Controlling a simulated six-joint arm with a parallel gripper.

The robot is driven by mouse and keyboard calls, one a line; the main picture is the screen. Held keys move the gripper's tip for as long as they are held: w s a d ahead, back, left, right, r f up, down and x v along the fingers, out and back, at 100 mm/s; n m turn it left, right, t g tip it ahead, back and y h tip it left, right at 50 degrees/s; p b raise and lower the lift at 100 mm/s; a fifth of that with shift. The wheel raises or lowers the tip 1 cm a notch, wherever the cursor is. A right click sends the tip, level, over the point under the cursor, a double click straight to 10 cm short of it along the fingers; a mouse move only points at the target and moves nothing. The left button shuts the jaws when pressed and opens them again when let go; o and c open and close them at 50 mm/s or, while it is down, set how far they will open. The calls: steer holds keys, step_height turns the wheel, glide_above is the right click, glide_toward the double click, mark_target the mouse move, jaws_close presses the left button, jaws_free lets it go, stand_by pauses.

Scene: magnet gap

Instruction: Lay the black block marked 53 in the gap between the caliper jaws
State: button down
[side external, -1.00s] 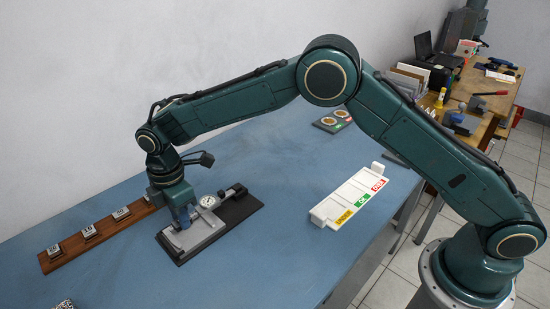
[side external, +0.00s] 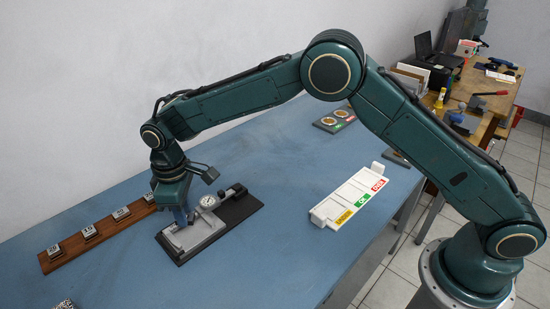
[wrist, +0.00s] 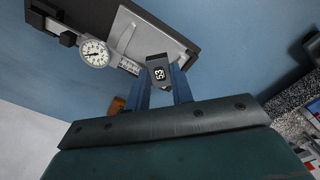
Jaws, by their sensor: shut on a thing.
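The black block marked 53 (wrist: 158,72) is between the two blue fingers of my gripper (wrist: 162,80) in the wrist view, its white number facing the camera. My gripper is shut on it. In the side view my gripper (side external: 181,217) is over the near left end of the caliper (side external: 205,232), which lies on a dark base plate. The dial caliper also shows in the wrist view (wrist: 155,43), with its round dial (wrist: 94,52) left of the block. The block is hidden in the side view. I cannot tell its height above the caliper.
A wooden rack (side external: 70,250) with several numbered blocks lies to the left. A white tray (side external: 350,198) with coloured labels lies to the right. A dark plate with two round discs (side external: 333,120) is at the back.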

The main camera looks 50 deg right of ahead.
mark_target(194, 234)
steer(key=m, duration=0.4)
steer(key=shift+d+r, duration=0.2)
steer(key=shift+d, duration=0.05)
steer(key=m, duration=0.5)
steer(key=shift+d+r, duration=0.1)
steer(key=shift+d, duration=0.15)
steer(key=shift+f, duration=2.8)
steer(key=shift+f, duration=0.25)
steer(key=c, duration=1.1)
jaws_free()
steer(key=shift+c, duration=0.2)
steer(key=c, duration=0.5)
